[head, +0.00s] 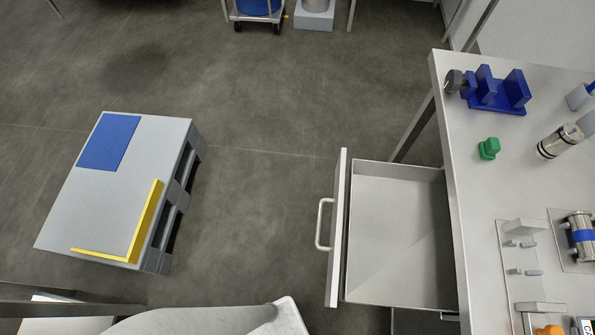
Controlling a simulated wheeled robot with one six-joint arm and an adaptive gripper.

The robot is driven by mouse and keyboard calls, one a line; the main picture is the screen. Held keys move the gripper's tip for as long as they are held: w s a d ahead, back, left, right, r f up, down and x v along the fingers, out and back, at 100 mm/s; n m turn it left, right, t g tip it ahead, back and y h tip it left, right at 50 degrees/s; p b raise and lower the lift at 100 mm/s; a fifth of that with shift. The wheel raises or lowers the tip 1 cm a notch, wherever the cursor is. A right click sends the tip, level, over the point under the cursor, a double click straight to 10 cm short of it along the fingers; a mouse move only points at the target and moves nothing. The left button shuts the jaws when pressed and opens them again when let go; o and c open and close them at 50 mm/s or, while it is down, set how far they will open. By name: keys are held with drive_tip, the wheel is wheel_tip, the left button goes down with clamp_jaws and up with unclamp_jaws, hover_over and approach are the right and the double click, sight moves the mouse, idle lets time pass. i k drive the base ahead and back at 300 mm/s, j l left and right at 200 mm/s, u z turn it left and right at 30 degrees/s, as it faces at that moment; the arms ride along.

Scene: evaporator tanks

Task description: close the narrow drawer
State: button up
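A drawer (397,235) stands pulled well out from under the steel table at the right. Its inside is light grey and looks empty. Its front panel (339,225) faces left and carries a bar handle (322,224). I cannot tell from this view whether it is the narrow drawer, as no other drawer shows. A pale rounded part at the bottom edge, left of the drawer, looks like my own arm. My gripper is not in view.
A grey pallet (160,160) with blue and yellow markings stands at the left. The floor between pallet and drawer is clear.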

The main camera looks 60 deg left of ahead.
sight(399, 252)
drive_tip(key=l+u, duration=0.3)
drive_tip(key=u, duration=0.15)
drive_tip(key=k+l+u, duration=0.1)
drive_tip(key=l+u, duration=0.15)
drive_tip(key=u, duration=0.25)
drive_tip(key=k+l+u, duration=0.15)
drive_tip(key=u, duration=0.3)
drive_tip(key=k+j+u, duration=0.25)
drive_tip(key=u, duration=0.2)
drive_tip(key=k+j, duration=0.05)
drive_tip(key=k, duration=0.05)
